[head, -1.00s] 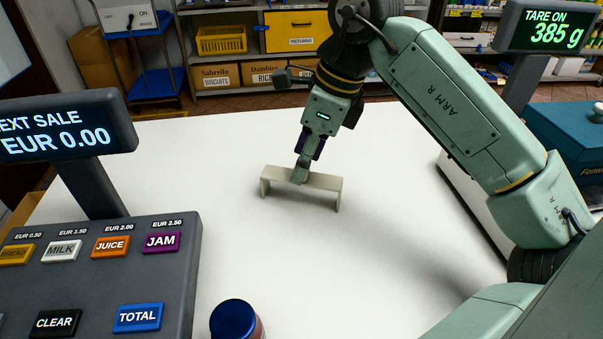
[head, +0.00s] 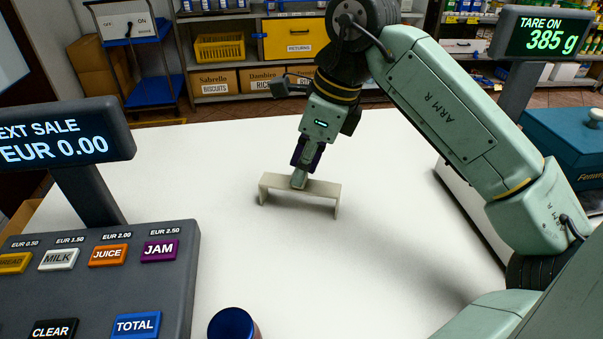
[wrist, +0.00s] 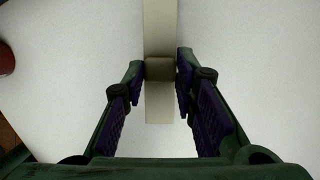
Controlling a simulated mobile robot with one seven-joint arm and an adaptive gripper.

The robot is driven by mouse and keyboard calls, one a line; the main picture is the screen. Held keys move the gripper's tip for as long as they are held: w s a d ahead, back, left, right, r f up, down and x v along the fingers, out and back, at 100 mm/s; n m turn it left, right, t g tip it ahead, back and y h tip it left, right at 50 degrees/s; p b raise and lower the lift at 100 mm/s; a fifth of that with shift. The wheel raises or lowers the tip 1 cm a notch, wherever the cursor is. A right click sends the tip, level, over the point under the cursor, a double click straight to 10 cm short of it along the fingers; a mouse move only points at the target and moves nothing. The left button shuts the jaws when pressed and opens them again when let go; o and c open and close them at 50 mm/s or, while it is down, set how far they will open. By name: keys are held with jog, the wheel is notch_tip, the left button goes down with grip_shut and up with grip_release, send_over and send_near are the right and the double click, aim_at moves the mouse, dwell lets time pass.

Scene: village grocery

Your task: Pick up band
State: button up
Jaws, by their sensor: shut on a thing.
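The band appears to be the pale cream, bridge-shaped strip (head: 318,188) with a short leg turned down at each end. It stands on the white counter in the head view. My gripper (head: 299,182) comes down from above, with its fingers at the strip's top, a little left of its middle. In the wrist view the strip (wrist: 160,103) runs between the two dark fingers (wrist: 160,72), one on each side. My gripper is shut on it. The part of the strip between the fingertips looks darker. I cannot tell any gap under its legs.
The white counter (head: 390,220) is clear around the strip. A till keypad (head: 170,285) and display (head: 60,135) stand at left. A blue-lidded jar (head: 231,323) is at the front. A scale display (head: 548,35) and teal box (head: 567,130) are at right. Shelves stand behind.

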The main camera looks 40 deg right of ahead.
jog(key=shift+r, duration=0.15)
jog(key=shift+r, duration=0.25)
jog(key=r, duration=0.1)
jog(key=r+b, duration=0.1)
jog(key=shift+s+a+r+b, duration=0.15)
jog(key=shift+s+r+b, duration=0.15)
jog(key=s+a+r+b, duration=0.1)
jog(key=s+a+b, duration=0.1)
jog(key=s+a, duration=0.3)
jog(key=s+a+r+b, duration=0.1)
jog(key=s+a+b, duration=0.15)
jog(key=s, duration=0.45)
jog(key=w+a+r+p+v, duration=0.1)
jog(key=a+p+v, duration=0.1)
jog(key=p+v, duration=1)
jog(key=shift+w+a+p, duration=0.35)
jog(key=shift+a+p, duration=0.05)
jog(key=shift+a, duration=0.15)
jog(key=shift+d, duration=0.1)
